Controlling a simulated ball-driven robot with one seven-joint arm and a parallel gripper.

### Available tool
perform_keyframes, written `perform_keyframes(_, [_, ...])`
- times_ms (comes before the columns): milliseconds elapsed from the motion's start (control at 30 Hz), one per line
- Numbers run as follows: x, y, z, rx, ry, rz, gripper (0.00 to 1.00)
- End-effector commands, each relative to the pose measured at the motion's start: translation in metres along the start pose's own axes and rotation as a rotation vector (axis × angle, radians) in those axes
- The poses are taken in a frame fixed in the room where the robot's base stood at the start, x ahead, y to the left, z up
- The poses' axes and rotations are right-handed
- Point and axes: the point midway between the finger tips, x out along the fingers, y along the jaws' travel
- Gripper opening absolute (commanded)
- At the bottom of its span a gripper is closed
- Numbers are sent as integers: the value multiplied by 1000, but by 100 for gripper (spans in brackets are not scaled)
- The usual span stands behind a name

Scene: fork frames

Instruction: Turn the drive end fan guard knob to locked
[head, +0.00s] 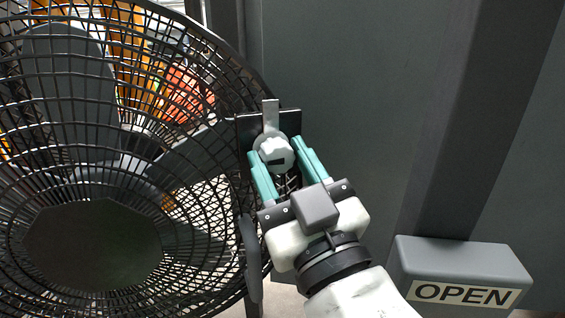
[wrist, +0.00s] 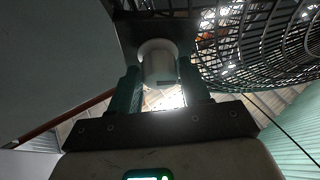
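The guard knob (head: 274,150) is a pale grey round knob with a dark mark on its face. It sits on a dark plate (head: 289,122) at the right rim of the fan guard (head: 205,130). A flat grey bar (head: 270,113) sticks up above the knob. My gripper (head: 275,147) has its two teal fingers on either side of the knob, spread about as wide as it. In the wrist view the knob (wrist: 158,65) shows between the fingers (wrist: 160,82), with a narrow gap by the right one. Firm contact is not visible.
The large black fan cage fills the left of the head view. A dark grey wall or panel (head: 350,90) stands behind and right. A grey box with an OPEN label (head: 466,294) is at lower right. A dark upright part (head: 252,260) stands left of my wrist.

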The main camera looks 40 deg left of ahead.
Motion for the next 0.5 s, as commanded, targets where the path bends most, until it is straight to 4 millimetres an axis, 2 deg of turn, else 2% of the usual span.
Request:
perform_keyframes(33, [0, 0, 0, 0, 0, 0, 42])
perform_keyframes(367, [0, 0, 0, 0, 0, 0, 10])
perform_keyframes(500, [0, 0, 0, 5, 0, 2, 10])
